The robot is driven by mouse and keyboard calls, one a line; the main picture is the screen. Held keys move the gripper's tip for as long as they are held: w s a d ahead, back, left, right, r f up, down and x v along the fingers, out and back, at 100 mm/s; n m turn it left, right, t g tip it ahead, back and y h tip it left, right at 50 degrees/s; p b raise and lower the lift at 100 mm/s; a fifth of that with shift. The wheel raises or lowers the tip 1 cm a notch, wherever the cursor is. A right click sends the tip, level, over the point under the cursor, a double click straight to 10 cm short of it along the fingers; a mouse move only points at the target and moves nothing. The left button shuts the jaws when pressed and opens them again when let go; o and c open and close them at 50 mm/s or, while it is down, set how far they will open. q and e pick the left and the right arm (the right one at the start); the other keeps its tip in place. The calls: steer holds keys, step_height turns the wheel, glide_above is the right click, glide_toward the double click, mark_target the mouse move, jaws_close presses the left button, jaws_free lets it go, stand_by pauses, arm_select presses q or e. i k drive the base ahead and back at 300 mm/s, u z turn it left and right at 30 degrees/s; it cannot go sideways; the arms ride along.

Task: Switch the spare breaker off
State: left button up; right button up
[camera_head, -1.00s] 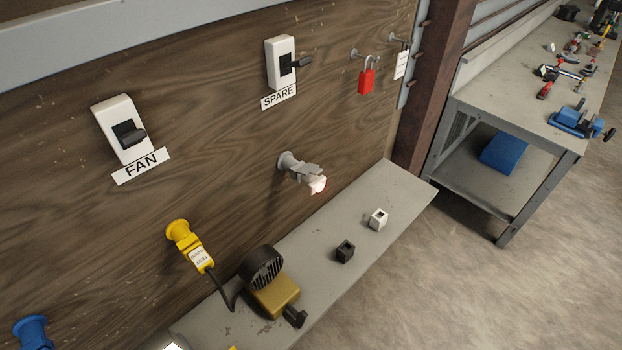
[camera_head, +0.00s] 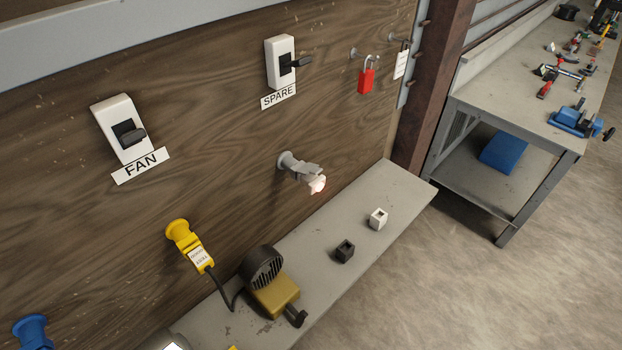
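The spare breaker (camera_head: 279,55) is a white box on the wooden wall, at upper centre. Its black lever (camera_head: 298,62) sticks out to the right. The SPARE label (camera_head: 278,96) is fixed just below it. Whether the lever stands at on or off cannot be read from this angle. No gripper can be made out in the head view, and nothing touches the breaker.
A FAN breaker (camera_head: 122,122) is at left. A red padlock (camera_head: 366,80) and a white tag (camera_head: 401,64) hang right of the spare breaker. A grey plug connector (camera_head: 298,168) juts out below. A small fan (camera_head: 270,285) stands on the shelf (camera_head: 385,190).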

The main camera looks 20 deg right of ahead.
mark_target(305, 60)
steer(key=u, duration=0.85)
steer(key=k, duration=0.4)
steer(key=z, duration=0.75)
